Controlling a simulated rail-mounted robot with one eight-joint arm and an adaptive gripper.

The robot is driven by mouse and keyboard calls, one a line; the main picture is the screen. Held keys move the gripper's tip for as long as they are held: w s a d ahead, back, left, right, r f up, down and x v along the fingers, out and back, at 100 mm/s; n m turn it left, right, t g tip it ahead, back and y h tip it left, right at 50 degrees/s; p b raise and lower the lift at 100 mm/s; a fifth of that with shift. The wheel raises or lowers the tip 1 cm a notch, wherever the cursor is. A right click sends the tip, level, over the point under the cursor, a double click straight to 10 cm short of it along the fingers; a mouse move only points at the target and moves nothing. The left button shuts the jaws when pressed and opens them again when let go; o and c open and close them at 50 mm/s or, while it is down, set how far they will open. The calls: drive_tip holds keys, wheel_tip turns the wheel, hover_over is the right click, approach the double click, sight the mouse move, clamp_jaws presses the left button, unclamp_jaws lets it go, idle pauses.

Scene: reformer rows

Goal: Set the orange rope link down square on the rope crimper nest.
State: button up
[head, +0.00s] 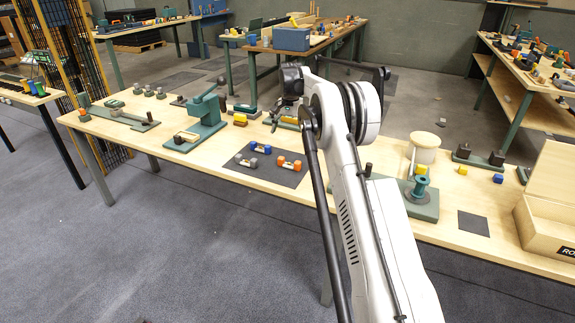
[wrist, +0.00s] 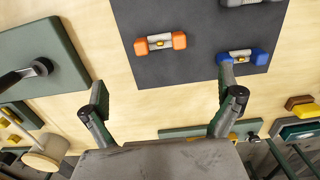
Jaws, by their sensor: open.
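The orange rope link (head: 290,163) lies on a dark mat (head: 262,177) on the long wooden bench. In the wrist view the orange link (wrist: 160,43) has a pale middle and a small yellow mark. My gripper (wrist: 163,92) is open and empty, with the orange link beyond its fingers, apart from them. In the head view my gripper (head: 285,108) is beyond the mat, and its fingers are hard to make out. A green lever press (head: 207,126) with a low pale nest (head: 187,137) stands left of the mat. I cannot tell for sure whether this is the rope crimper.
A blue link (wrist: 243,56) and a grey link (wrist: 248,2) share the mat. A green fixture with a spool (head: 421,190) stands right of my arm, near a wooden box (head: 545,240). A green base (wrist: 50,65) with a black-knobbed lever is at the wrist view's left.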

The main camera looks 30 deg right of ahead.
hover_over(289, 165)
drive_tip(key=f, duration=0.6)
drive_tip(key=shift+w+d+f+b, duration=0.2)
drive_tip(key=shift+d+f+b, duration=0.1)
drive_tip(key=shift+d+f, duration=0.1)
drive_tip(key=shift+s+a+f+b, duration=0.1)
drive_tip(key=shift+a+f+b, duration=0.05)
drive_tip(key=shift+f, duration=1.3)
drive_tip(key=shift+a+f+b, duration=0.1)
drive_tip(key=shift+f+b, duration=0.05)
drive_tip(key=shift+f, duration=1.3)
drive_tip(key=c, duration=1.2)
drive_tip(key=shift+r, duration=0.15)
